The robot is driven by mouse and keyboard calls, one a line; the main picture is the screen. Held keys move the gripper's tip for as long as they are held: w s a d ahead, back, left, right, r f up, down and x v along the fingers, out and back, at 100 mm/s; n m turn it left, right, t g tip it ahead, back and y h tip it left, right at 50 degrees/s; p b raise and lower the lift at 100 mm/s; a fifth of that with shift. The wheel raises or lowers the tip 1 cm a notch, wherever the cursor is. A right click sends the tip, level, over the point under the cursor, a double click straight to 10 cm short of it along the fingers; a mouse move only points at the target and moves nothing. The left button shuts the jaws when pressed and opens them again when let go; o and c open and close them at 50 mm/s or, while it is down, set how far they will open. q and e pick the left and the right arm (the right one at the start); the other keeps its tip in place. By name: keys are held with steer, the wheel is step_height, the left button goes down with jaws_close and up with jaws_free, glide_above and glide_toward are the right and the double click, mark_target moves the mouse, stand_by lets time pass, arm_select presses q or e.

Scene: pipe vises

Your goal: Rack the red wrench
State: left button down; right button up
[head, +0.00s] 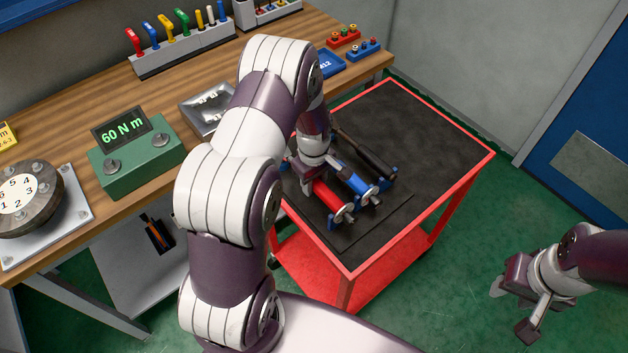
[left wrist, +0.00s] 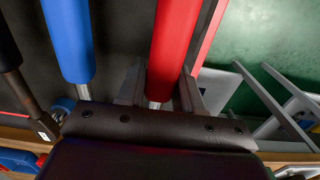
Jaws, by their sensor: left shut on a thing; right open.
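The red wrench (head: 328,195) lies at the near-left side of the tool rack on the cart, beside a blue wrench (head: 355,180) and a black-handled one (head: 368,152). My left gripper (head: 311,181) is shut on the red wrench near the far end of its handle. In the left wrist view the red handle (left wrist: 176,45) runs away from between my fingers, with the blue handle (left wrist: 69,40) apart to its left. Whether the red wrench rests fully in its blue cradle (head: 331,223) I cannot tell. My right gripper (head: 512,311) is open and empty over the floor.
The rack stands on the black top of a red cart (head: 440,135), whose right side is clear. The wooden bench (head: 75,105) holds a green torque display (head: 135,155) reading 60 N m, a numbered round dial (head: 25,195) and a row of coloured tools (head: 180,45).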

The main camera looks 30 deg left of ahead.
arm_select(q)
steer(key=shift+f+b, duration=0.3)
steer(key=shift+f, duration=0.2)
stand_by(0.8)
steer(key=c, duration=0.7)
jaws_free()
steer(key=shift+f, duration=0.1)
steer(key=shift+o, duration=0.2)
step_height(320, 180, up, 13)
steer(key=b, duration=0.1)
steer(key=shift+f, duration=0.15)
